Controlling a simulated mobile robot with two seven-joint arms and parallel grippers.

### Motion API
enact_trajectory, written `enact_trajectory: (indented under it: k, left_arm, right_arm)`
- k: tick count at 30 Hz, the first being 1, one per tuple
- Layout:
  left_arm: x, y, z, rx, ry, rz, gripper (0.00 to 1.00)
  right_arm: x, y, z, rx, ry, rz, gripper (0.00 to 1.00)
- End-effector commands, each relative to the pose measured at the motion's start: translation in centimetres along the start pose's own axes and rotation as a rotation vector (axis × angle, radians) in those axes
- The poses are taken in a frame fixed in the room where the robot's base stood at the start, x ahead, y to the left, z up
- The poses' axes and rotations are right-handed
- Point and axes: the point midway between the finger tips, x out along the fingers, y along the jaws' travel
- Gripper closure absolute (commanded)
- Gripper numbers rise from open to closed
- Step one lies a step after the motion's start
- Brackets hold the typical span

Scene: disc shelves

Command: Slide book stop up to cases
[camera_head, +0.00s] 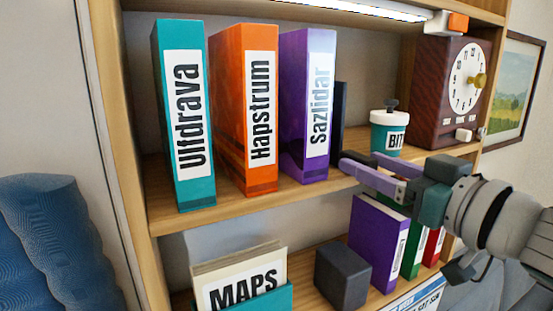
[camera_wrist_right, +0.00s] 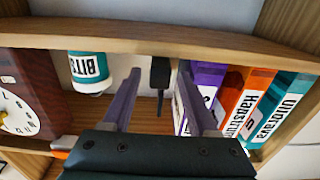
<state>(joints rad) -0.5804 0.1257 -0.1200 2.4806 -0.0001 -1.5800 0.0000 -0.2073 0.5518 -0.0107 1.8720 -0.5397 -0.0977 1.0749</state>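Three upright cases stand on the upper shelf: teal Ulfdrava (camera_head: 187,115), orange Hapstrum (camera_head: 248,110) and purple Sazlidar (camera_head: 308,105). The dark, thin book stop (camera_head: 340,112) stands right of the purple case, partly hidden by it. My right gripper (camera_head: 350,165) reaches in from the right at shelf height, near the stop's lower part. In the right wrist view, my right gripper (camera_wrist_right: 160,72) is open, with the book stop (camera_wrist_right: 160,74) showing between its fingertips. I cannot tell whether either finger touches it. The purple case (camera_wrist_right: 203,80) is close beside one finger. My left gripper is out of view.
A teal-and-white BITS pot (camera_head: 388,132) and a brown clock (camera_head: 452,90) stand farther right on the upper shelf (camera_head: 230,207). Below are a MAPS holder (camera_head: 240,285), a dark block (camera_head: 342,276) and a lower purple case (camera_head: 375,240).

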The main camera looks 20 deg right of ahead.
Motion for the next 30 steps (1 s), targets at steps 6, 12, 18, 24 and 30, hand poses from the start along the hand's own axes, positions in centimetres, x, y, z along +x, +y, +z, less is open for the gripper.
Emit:
enact_trajectory:
  k: [6,12,18,24,30]
  left_arm:
    - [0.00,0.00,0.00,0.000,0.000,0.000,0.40]
    - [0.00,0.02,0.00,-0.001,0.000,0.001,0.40]
    - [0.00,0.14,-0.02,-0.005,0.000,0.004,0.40]
    - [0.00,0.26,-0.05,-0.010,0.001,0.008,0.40]
    - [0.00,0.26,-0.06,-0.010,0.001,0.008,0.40]
  right_arm:
    - [-0.02,0.01,-0.01,0.000,0.000,0.000,0.66]
    - [-0.03,0.00,-0.01,0.000,0.000,0.000,0.88]
    - [-0.03,-0.01,-0.02,0.000,0.000,-0.001,1.00]
    - [-0.03,-0.03,-0.02,0.000,0.000,-0.001,1.00]
    - [-0.03,-0.04,-0.03,0.000,0.001,-0.001,1.00]
